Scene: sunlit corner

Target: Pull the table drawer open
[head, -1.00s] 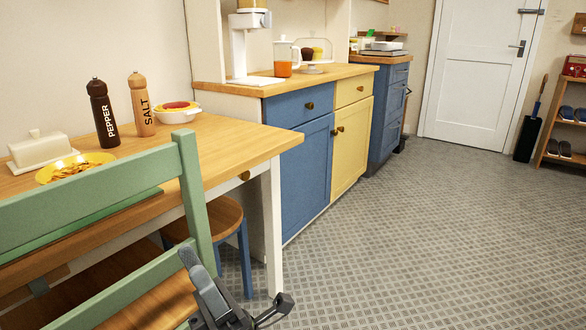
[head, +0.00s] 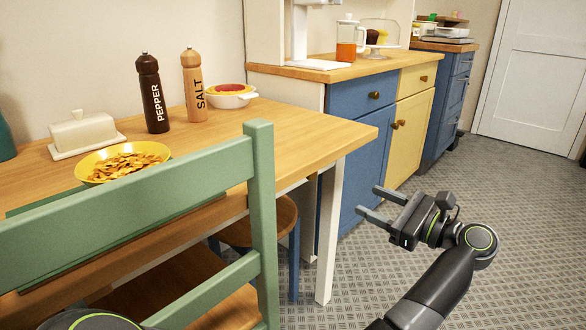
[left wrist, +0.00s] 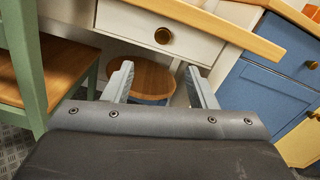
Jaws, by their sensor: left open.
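The wooden table (head: 300,137) has a cream drawer front (left wrist: 120,22) under its top, seen in the left wrist view. In the head view the chair back hides most of that side and I cannot see the knob. My left gripper (head: 368,200) is open and empty, to the right of the table's near white leg. In the left wrist view its two fingers (left wrist: 158,82) point towards the table, below the knob and apart from it. My right gripper is out of view.
A green chair (head: 262,200) stands against the table's near side. A stool (head: 262,226) is under the table. Blue (head: 352,98) and yellow (head: 412,125) cupboards stand behind. A cereal bowl (head: 90,178), pepper mill (head: 152,95) and salt mill (head: 193,90) stand on top. Floor to the right is clear.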

